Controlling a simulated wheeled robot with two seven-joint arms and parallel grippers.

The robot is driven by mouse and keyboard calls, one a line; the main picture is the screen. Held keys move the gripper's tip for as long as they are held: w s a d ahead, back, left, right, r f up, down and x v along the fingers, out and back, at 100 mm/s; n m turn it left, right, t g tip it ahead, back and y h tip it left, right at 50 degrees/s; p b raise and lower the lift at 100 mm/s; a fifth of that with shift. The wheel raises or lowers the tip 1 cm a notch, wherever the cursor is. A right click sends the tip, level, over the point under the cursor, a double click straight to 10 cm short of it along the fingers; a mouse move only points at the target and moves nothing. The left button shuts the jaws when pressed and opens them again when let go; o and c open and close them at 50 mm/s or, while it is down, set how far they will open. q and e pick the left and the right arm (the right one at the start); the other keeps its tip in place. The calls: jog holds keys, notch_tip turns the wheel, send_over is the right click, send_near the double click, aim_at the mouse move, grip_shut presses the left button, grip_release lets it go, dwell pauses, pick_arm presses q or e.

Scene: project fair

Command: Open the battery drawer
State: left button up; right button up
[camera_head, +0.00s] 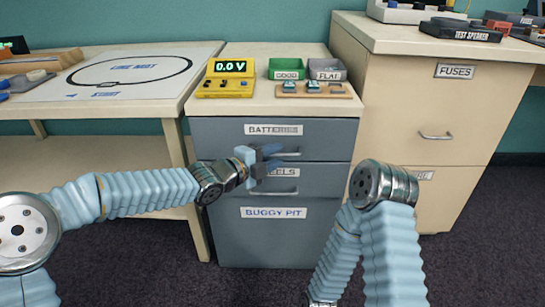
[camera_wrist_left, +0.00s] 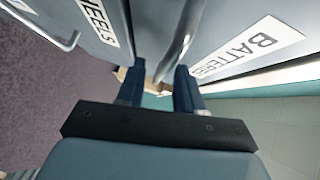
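The battery drawer (camera_head: 220,131) is the top grey drawer of the cabinet, labelled BATTERIES, and looks closed. Its metal bar handle (camera_head: 290,154) is partly hidden by my left gripper (camera_head: 267,161). In the left wrist view the gripper's two dark fingers (camera_wrist_left: 158,88) stand apart, with the drawer handle (camera_wrist_left: 181,48) reaching down toward the gap between them. I cannot tell whether either finger touches it. The battery drawer label (camera_wrist_left: 250,45) shows at the right of that view. My right gripper is out of view; only its arm shows at the lower right.
Below are the WHEELS drawer (camera_head: 220,175) and the BUGGY PIT panel (camera_head: 235,240). On the cabinet top stand a yellow meter (camera_head: 228,80), a green GOOD tray (camera_head: 286,67) and a grey FLAT tray (camera_head: 327,68). A beige FUSES cabinet (camera_head: 400,110) stands to the right.

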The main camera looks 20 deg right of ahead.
pick_arm(q)
grip_shut()
dwell(0.4)
